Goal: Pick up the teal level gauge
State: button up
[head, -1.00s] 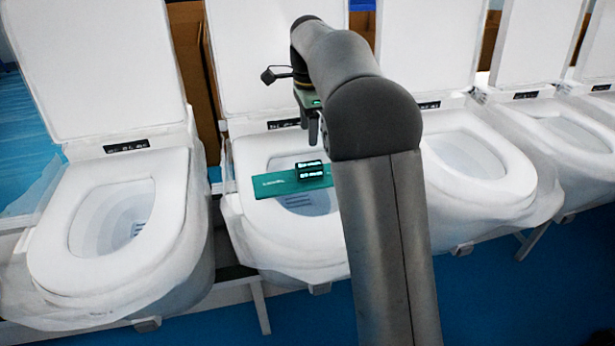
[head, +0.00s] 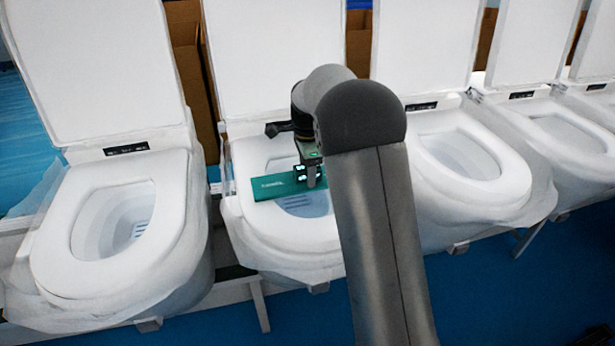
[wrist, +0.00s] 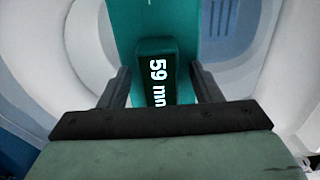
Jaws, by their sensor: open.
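The teal level gauge (head: 278,186) lies flat across the seat of the second toilet from the left, spanning the bowl opening. Its flat teal plate also shows in the wrist view (wrist: 189,22), with a raised dark display block (wrist: 156,72) reading "59 mm". My gripper (head: 310,178) is down at the display block in the head view. In the wrist view my gripper (wrist: 161,80) is open, with one finger on each side of the block. A gap shows between the block and the right finger; the left finger is close to it. My arm hides the right end of the gauge in the head view.
The toilet seat (head: 275,235) under the gauge has its lid (head: 265,60) raised behind it. Another toilet (head: 110,235) stands to the left, and several more stand to the right with lids up. Cardboard (head: 188,60) shows behind.

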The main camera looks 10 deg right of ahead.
grip_shut()
jog(key=shift+r, duration=0.15)
